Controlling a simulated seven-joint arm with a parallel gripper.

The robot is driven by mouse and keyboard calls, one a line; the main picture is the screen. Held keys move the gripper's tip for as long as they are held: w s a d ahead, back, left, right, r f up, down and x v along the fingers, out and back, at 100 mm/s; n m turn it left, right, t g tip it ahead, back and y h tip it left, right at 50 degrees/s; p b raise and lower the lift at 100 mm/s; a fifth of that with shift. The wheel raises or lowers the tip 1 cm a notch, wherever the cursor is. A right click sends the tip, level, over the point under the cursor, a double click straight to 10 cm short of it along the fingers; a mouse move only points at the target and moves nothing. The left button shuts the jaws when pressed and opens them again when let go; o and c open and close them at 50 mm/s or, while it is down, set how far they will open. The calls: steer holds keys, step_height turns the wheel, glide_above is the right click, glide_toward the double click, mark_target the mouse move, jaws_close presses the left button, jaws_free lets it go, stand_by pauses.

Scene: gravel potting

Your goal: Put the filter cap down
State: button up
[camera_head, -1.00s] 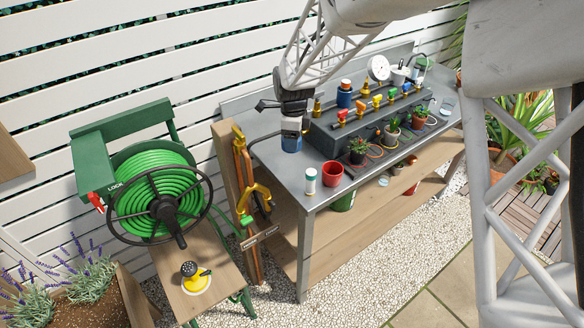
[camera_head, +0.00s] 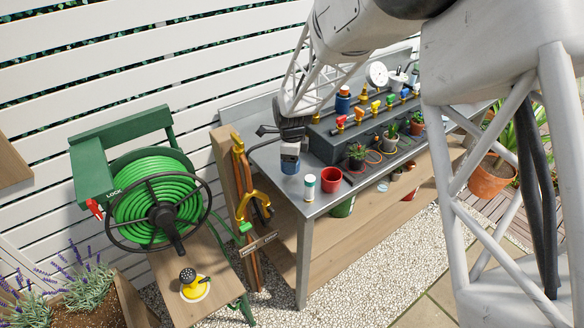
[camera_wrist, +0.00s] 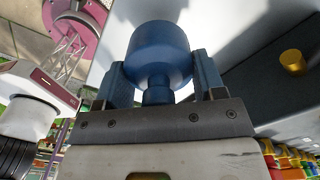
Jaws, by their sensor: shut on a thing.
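The filter cap is a dark blue, round piece with a narrower neck. It fills the middle of the wrist view (camera_wrist: 158,52), and shows under my gripper in the head view (camera_head: 290,164). My gripper (camera_head: 291,147) is shut on it, with a blue finger on each side of the neck. The cap is over the left end of the grey bench top (camera_head: 270,157); I cannot tell whether it touches the surface. A blue canister (camera_head: 342,104) with an orange piece on top stands farther back on the bench.
The hose reel (camera_head: 155,205) is left.

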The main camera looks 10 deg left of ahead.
mark_target(292, 177)
steer(key=shift+f, duration=1.65)
steer(key=shift+f, duration=0.15)
steer(key=o, duration=0.9)
step_height(292, 177, up, 11)
steer(key=shift+r, duration=0.65)
